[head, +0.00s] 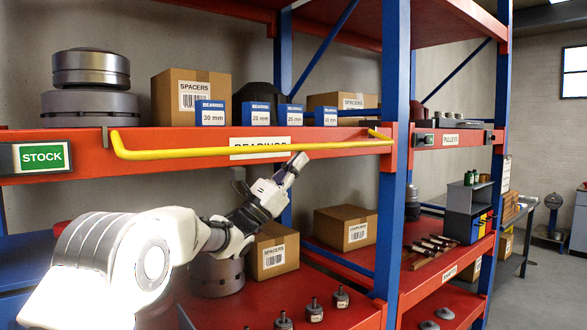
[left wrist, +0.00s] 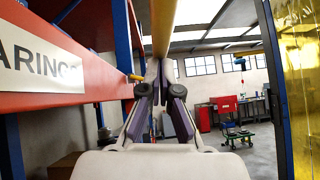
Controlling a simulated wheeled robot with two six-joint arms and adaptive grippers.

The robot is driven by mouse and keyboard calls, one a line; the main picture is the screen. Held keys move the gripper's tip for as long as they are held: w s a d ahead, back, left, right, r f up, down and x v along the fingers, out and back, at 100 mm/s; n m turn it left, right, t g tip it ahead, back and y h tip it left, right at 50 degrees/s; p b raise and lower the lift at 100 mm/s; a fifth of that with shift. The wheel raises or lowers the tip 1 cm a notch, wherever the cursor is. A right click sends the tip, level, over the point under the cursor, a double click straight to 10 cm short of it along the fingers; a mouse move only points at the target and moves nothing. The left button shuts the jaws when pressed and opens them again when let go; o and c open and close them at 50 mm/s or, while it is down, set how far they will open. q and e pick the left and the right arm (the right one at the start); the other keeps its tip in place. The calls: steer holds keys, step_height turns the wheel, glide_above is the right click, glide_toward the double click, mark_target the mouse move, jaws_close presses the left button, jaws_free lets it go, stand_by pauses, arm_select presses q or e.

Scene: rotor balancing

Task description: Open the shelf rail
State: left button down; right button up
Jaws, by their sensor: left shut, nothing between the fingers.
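The yellow shelf rail (head: 230,151) runs across the front of the upper red shelf beam, over the bearings label. Its left end bends up near a grey slotted bracket (head: 106,140), and its right end meets the beam by the blue post. My left gripper (head: 297,163) is just below the rail, right of its middle, with its fingers shut and empty. In the left wrist view the rail (left wrist: 163,28) comes down from the top edge to the dark fingertips (left wrist: 166,75). I cannot tell whether they touch it. My right gripper is not in view.
Behind the rail stand bearing boxes (head: 257,113), a spacers carton (head: 190,96) and stacked metal rotors (head: 91,82). Below are more cartons (head: 273,250) and small metal parts on a red shelf. A blue post (head: 393,120) stands right of the gripper.

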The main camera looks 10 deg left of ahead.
arm_select(q)
steer(key=n+t+y+b, duration=0.1)
steer(key=n+b, duration=0.1)
steer(key=d+r+n+t+y+b, duration=0.1)
steer(key=n+y+b, duration=0.1)
steer(key=n+t+y+b, duration=0.1)
steer(key=n+t+b, duration=0.1)
steer(key=shift+s+d+r+y, duration=0.15)
steer(key=shift+s+r+y, duration=0.05)
steer(key=shift+s+y, duration=0.1)
steer(key=shift+r+n+t+y, duration=0.3)
steer(key=shift+r+n, duration=0.15)
steer(key=shift+n, duration=0.05)
